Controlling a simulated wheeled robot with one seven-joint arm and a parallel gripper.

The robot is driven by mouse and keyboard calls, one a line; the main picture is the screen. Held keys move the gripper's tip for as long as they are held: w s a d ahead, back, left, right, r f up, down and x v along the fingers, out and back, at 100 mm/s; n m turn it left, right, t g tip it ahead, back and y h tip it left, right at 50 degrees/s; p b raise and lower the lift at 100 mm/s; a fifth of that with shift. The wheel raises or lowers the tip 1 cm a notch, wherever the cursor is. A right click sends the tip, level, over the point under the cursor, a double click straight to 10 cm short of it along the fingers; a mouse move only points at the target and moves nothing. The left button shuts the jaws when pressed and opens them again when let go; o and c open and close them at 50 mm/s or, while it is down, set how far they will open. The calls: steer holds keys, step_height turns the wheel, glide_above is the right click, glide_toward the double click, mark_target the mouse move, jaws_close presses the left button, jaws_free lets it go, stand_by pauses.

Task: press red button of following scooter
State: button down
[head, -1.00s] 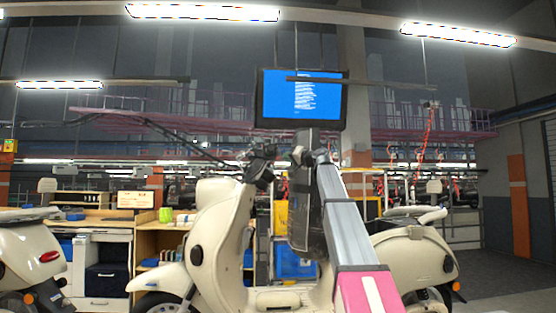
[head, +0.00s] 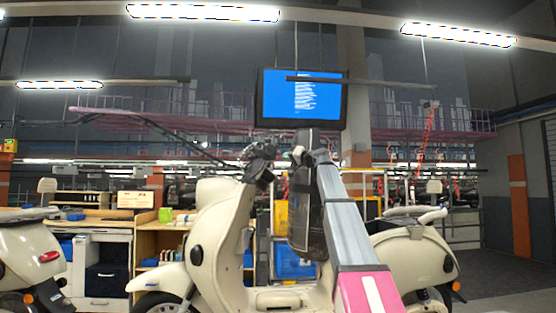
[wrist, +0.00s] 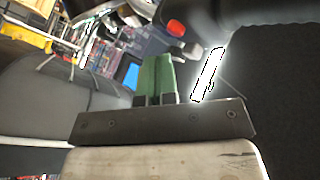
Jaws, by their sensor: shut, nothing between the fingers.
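A cream scooter (head: 212,240) stands in the middle of the head view, with dark handlebars (head: 258,165) at its top. In the wrist view, a red button (wrist: 176,28) shows on a dark housing near the top. My gripper (wrist: 157,60) has green fingers that are shut together and empty. In the picture, the fingertips are below and a little left of the red button, with a visible gap. In the head view, my arm reaches up to the right of the handlebars. The fingers and the button cannot be made out there.
Part of another cream scooter (head: 28,255) is at the left edge. A monitor with a blue screen (head: 302,98) hangs above the handlebars. Workbenches with drawers (head: 105,265) and a blue crate (head: 292,262) stand behind. Open floor is at the far right.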

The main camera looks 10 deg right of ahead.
steer(key=shift+a, duration=0.15)
steer(key=shift+a, duration=0.3)
steer(key=shift+a, duration=0.4)
stand_by(0.8)
steer(key=shift+d, duration=0.8)
steer(key=shift+d, duration=0.15)
steer(key=shift+d, duration=2.4)
